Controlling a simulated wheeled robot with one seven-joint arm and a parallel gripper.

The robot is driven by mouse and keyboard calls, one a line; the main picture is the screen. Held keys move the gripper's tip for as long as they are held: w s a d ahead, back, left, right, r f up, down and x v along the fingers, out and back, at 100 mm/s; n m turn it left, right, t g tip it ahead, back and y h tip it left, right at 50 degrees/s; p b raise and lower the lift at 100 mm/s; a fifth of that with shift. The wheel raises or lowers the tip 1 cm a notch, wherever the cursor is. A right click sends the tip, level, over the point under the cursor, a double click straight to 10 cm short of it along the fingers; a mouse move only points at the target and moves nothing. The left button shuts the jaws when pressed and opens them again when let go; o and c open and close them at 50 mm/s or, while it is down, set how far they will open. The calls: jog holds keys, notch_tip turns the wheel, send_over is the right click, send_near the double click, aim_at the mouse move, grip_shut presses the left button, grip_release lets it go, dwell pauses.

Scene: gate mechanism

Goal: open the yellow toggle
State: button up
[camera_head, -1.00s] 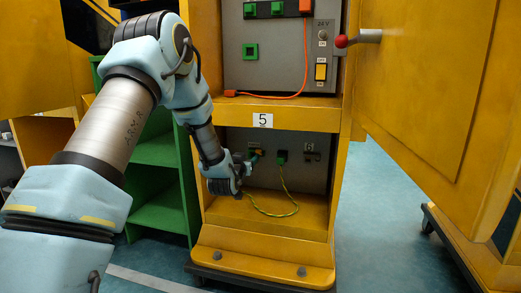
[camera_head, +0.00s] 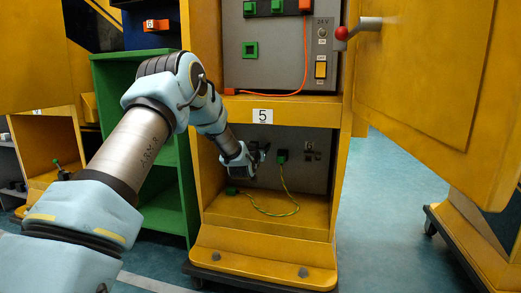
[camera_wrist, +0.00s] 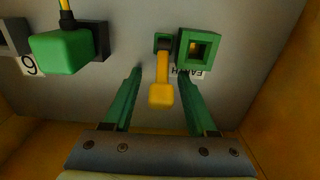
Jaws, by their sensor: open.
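The yellow toggle (camera_wrist: 161,93) shows in the wrist view as a short lever with a block-shaped end. It comes out of a small green-framed mount on the grey panel, beside a green square socket (camera_wrist: 198,49) labelled EARTH. My gripper (camera_wrist: 161,74) is open, with one green finger on each side of the toggle. A gap shows on both sides, and I cannot tell the depth between the fingertips and the panel. In the head view my gripper (camera_head: 262,152) is inside the lower compartment of cabinet 5, close to the back panel, and it hides the toggle.
A green plug (camera_head: 283,157) with a yellow-green cable is in the panel right of my gripper; it also shows in the wrist view (camera_wrist: 62,51). The cable's other green end (camera_head: 232,190) lies on the compartment floor. An open yellow door (camera_head: 430,75) stands at the right.

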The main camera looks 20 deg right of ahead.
jog(key=shift+c, duration=0.2)
grip_shut()
dwell(0.3)
